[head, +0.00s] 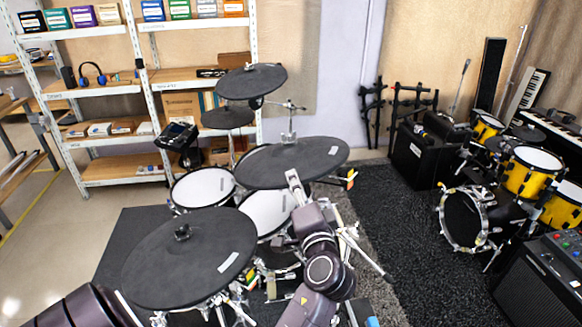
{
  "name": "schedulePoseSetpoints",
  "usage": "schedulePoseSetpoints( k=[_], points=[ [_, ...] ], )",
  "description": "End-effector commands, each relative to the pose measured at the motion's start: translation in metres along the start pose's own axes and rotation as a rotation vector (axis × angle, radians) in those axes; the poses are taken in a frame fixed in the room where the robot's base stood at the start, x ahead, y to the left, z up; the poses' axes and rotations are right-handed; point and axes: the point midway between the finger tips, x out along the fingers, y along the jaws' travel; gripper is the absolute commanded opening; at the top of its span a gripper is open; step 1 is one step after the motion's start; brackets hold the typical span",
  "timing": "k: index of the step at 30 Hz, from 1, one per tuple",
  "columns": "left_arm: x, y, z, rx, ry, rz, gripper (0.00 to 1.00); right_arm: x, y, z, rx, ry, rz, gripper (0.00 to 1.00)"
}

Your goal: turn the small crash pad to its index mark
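Several dark round cymbal pads stand on a drum kit. The middle one, which I take to be the small crash pad (258,166), is tilted and carries a short pale mark near its right edge. I cannot tell whether the fingers are closed on the rim.
A larger pad (160,270) stands at front left, and another pad (250,82) stands higher behind. White drum heads (203,188) lie below. A shelf rack (110,88) stands behind. A yellow drum kit (527,172) is at right. Dark carpet (385,215) between the kits is clear.

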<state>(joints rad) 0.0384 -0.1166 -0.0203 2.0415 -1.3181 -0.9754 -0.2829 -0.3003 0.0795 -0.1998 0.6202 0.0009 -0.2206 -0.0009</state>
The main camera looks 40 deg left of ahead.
Motion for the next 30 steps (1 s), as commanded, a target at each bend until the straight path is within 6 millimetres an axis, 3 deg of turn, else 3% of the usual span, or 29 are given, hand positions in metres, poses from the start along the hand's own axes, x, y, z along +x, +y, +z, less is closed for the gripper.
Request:
schedulePoseSetpoints(
  k=[9, 15, 25, 30],
  points=[
    [0.048, -0.004, -0.002, 0.002, 0.001, -0.001, 0.28, -0.023, 0.001, -0.002, 0.000, 0.000, 0.001, 0.27],
    [0.070, -0.002, -0.001, 0.000, 0.002, 0.001, 0.28, -0.030, 0.001, -0.003, 0.000, 0.000, 0.001, 0.27],
    [0.074, 0.001, -0.001, -0.001, 0.002, 0.002, 0.28, -0.030, 0.000, -0.003, 0.000, 0.000, 0.000, 0.27],
    [0.074, 0.001, -0.001, -0.001, 0.002, 0.002, 0.10, -0.030, 0.000, -0.003, 0.000, 0.000, 0.000, 0.27]
  ],
)
